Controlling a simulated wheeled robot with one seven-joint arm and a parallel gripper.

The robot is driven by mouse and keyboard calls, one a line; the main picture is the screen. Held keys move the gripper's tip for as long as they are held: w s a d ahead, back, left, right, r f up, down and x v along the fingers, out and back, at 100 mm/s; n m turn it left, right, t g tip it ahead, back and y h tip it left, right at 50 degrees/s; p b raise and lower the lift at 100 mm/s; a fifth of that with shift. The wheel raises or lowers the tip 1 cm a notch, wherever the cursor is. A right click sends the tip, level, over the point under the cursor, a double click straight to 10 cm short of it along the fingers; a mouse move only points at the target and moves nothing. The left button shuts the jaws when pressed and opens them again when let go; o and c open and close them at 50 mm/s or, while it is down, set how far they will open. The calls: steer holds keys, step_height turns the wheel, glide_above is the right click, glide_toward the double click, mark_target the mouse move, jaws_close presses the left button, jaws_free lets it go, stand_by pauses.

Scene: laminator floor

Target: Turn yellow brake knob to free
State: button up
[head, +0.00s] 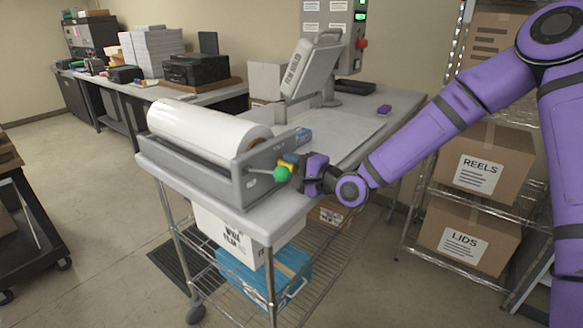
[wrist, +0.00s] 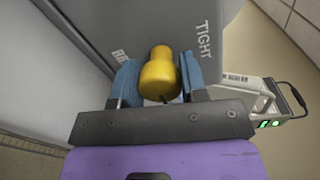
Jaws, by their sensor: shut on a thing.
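The yellow brake knob (wrist: 160,75) is on the grey end plate (wrist: 195,18) of the film roll holder. In the wrist view it sits between the two blue finger pads of my gripper (wrist: 160,82), which is shut on it. The word TIGHT is printed on the plate to the right of the knob. Another label to the left is partly hidden by the left finger, and I cannot read it fully. In the head view the knob (head: 288,160) shows only in part beside my gripper (head: 299,168).
A green ball handle (head: 281,174) sticks out from the end plate close to my gripper. The white film roll (head: 205,125) lies in the holder on a grey wheeled table.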

steer(key=o, duration=0.9)
steer(key=v, duration=1)
steer(key=shift+s+d, duration=0.25)
steer(key=shift+d, duration=0.05)
